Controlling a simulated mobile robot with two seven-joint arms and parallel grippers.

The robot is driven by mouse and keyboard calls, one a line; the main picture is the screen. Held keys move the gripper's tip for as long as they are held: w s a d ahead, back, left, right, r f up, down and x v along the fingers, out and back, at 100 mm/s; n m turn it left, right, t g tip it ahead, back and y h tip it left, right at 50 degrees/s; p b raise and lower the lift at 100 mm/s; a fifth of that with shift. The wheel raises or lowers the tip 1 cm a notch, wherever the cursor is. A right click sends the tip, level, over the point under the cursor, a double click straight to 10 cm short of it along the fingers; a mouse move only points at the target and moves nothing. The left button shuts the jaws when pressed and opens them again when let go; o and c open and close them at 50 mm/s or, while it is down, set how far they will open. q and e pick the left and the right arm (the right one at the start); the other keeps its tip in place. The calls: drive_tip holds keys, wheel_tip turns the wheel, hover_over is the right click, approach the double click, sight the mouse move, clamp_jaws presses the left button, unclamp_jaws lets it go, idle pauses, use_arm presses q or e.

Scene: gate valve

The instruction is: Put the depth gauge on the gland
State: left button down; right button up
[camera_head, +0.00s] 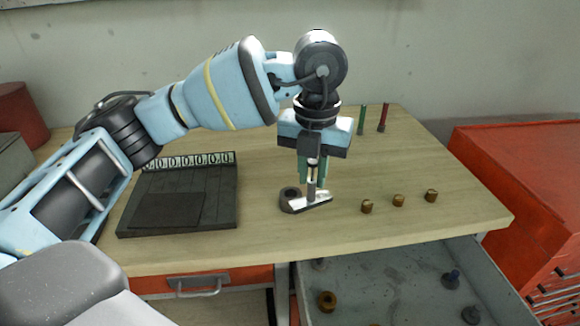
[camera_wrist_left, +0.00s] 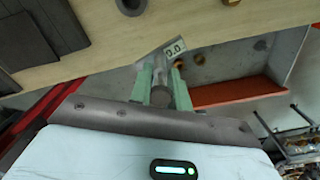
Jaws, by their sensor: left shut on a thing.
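My left gripper (camera_head: 312,178), with green fingers, points down over the table and is shut on the depth gauge (camera_head: 312,201). The gauge has a grey upright body and a pale foot low over or on the table top. The ring also shows in the wrist view (camera_wrist_left: 130,6). I cannot tell whether they touch.
A dark tray (camera_head: 180,222) with a row of numbered tiles lies to the left. Three brass nuts (camera_head: 398,200) stand to the right. Green (camera_head: 361,120) and red (camera_head: 383,117) sticks stand behind. An open drawer (camera_head: 390,270) with loose parts juts out below the front edge.

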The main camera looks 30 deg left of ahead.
use_arm(q)
drive_tip(key=w+a, duration=0.4)
drive_tip(key=a, duration=0.2)
drive_tip(key=shift+w+f, duration=0.2)
drive_tip(key=shift+f, duration=0.1)
drive_tip(key=shift+a, duration=0.1)
drive_tip(key=shift+w+a+f, duration=0.1)
drive_tip(key=shift+a+f, duration=0.05)
drive_tip(key=shift+f, duration=0.45)
drive_tip(key=shift+w+a+f, duration=0.15)
drive_tip(key=shift+f, duration=0.45)
drive_tip(key=shift+w+a+f, duration=0.1)
drive_tip(key=shift+a+f, duration=0.05)
drive_tip(key=shift+f, duration=0.45)
drive_tip(key=shift+f, duration=0.15)
drive_tip(key=c, duration=1.3)
unclamp_jaws()
wheel_tip(320, 180, up, 12)
drive_tip(key=shift+r, duration=0.15)
